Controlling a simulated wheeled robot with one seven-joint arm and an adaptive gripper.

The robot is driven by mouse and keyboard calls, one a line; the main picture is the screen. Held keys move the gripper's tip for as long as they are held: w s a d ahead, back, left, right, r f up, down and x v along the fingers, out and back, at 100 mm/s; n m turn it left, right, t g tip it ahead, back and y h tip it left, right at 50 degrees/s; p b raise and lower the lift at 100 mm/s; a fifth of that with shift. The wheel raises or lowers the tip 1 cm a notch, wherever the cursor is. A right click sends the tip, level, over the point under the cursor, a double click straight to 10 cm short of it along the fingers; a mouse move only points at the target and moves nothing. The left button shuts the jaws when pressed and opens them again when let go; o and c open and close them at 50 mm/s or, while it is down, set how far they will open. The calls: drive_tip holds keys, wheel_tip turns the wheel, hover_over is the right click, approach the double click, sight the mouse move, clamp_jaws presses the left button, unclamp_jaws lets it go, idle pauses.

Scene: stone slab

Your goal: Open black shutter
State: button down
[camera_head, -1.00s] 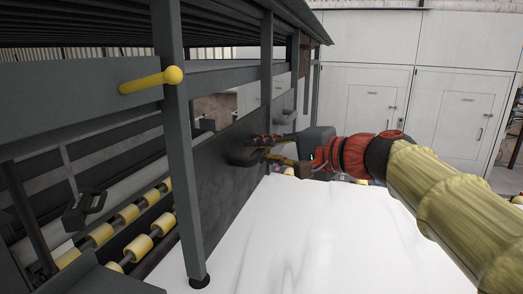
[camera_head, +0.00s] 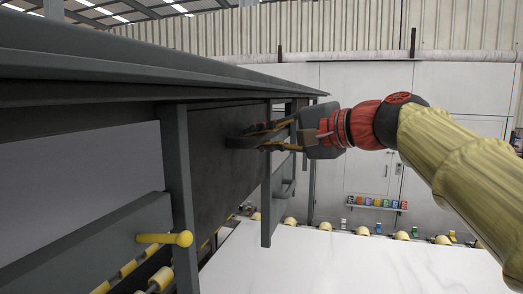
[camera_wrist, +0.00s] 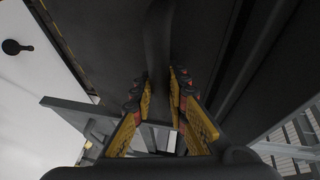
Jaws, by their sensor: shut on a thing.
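The black shutter (camera_head: 222,180) is a dark flat panel hung between grey posts, high up under the top beam in the head view. Its lower edge is clear of the white slab (camera_head: 330,265), with an open gap beneath. A dark handle (camera_head: 238,141) stands out from the panel's face. My gripper (camera_head: 262,137) is shut on this handle, reaching in from the right. In the wrist view, the yellow and black fingers (camera_wrist: 162,100) lie on either side of the dark handle bar (camera_wrist: 158,45). The fingers hide part of the handle.
A yellow knob lever (camera_head: 165,239) juts from the grey frame at lower left. A second grey handle (camera_head: 285,188) sits on the frame right of the shutter. Yellow rollers (camera_head: 345,232) line the slab's far edge. Small coloured items stand on a wall shelf (camera_head: 376,207).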

drive_tip(key=shift+s+r, duration=0.1)
drive_tip(key=shift+r, duration=0.55)
drive_tip(key=shift+r, duration=0.1)
drive_tip(key=c, duration=2)
unclamp_jaws()
drive_tip(key=shift+d, duration=0.1)
drive_tip(key=shift+s+d, duration=0.1)
drive_tip(key=shift+d, duration=0.1)
drive_tip(key=v, duration=1.1)
drive_tip(key=shift+s, duration=0.15)
drive_tip(key=shift+d, duration=0.1)
